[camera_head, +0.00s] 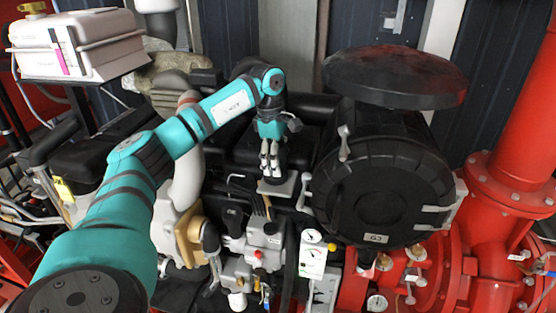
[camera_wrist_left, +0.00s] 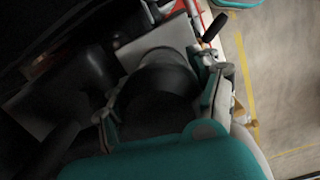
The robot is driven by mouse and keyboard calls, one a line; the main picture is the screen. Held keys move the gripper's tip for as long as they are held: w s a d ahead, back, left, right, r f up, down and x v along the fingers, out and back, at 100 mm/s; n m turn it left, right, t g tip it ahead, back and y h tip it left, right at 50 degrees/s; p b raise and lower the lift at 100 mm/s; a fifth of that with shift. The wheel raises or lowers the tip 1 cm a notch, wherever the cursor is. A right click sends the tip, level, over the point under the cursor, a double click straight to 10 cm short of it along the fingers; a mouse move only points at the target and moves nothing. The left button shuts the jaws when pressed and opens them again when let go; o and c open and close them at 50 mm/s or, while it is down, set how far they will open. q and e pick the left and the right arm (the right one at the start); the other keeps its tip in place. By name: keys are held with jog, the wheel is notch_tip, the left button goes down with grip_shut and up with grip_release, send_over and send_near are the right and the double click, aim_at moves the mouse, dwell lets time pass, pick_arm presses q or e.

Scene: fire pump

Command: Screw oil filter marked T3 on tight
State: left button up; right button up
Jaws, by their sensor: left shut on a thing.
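My left gripper (camera_head: 270,165) reaches down from above among the engine parts, in the middle of the head view. In the left wrist view its two fingers (camera_wrist_left: 158,108) stand on either side of a dark, round cylinder, which looks like the oil filter (camera_wrist_left: 165,75), and are shut on it. No T3 mark can be read. In the head view I cannot make out the filter at the fingertips. I cannot tell how far it sits on its thread. My right gripper is in neither view.
A large black drum marked G3 (camera_head: 375,195) stands close to the right of the gripper. A grey plate (camera_head: 278,188) lies just below the fingers. Gauges (camera_head: 313,250) and valves are in front. Red pipes (camera_head: 510,150) stand at the right, a white tank (camera_head: 75,45) at upper left.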

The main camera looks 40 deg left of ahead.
pick_arm(q)
jog(key=m, duration=0.3)
jog(key=shift+s+g, duration=0.15)
jog(key=shift+g, duration=0.15)
jog(key=shift+m, duration=0.3)
jog(key=m, duration=0.3)
jog(key=o, duration=1.8)
jog(key=shift+s, duration=0.1)
jog(key=shift+c, duration=0.5)
